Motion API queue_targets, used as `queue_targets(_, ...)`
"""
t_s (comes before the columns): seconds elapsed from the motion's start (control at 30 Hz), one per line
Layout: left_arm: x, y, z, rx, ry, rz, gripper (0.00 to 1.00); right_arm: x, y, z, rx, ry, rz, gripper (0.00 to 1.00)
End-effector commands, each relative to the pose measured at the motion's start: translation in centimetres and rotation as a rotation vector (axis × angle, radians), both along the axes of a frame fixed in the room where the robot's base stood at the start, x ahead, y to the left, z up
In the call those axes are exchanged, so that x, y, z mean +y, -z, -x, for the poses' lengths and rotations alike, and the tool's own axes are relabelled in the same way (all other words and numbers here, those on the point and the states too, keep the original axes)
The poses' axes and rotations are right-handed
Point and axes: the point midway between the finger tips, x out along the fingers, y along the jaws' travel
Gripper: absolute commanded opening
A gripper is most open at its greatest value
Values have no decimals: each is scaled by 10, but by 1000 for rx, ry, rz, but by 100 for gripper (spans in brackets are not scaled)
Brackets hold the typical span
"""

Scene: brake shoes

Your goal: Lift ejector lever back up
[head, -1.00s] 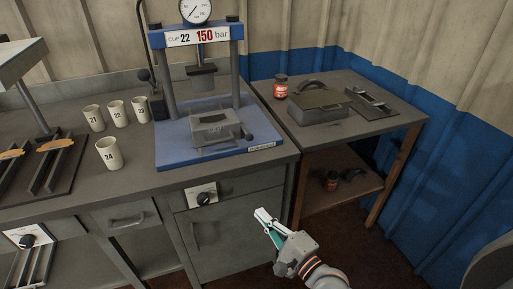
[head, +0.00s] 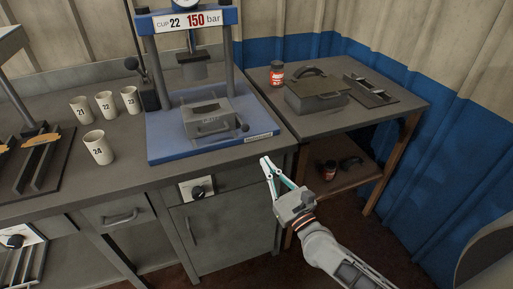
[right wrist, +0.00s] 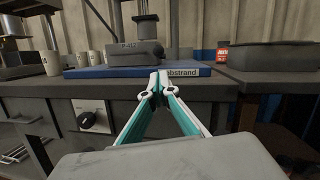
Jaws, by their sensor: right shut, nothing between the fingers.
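A grey mould block (head: 207,120) sits on the blue base plate (head: 170,150) of the press. A short lever with a dark knob (head: 244,127) lies low at the block's right side; it looks like the ejector lever. My left gripper is out of view.
A tall black-knobbed lever (head: 132,65) stands left of the press. Numbered cups (head: 98,147) stand on the bench. A side table (head: 320,125) holds a red jar (head: 276,74) and a dark lidded box (head: 316,94). The bench's front edge lies close to my right gripper.

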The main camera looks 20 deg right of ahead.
Motion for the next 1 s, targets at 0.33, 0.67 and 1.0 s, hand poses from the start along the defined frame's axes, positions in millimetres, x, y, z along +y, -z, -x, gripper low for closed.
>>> queue_targets(0.33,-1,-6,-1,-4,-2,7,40,9,-15,-51,-4,1,-1,0)
queue_targets(0.67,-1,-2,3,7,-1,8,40,15,-22,-89,-2,0,2,0)
queue_targets(1.0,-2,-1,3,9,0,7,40,16,-22,-93,-1,0,2,0)
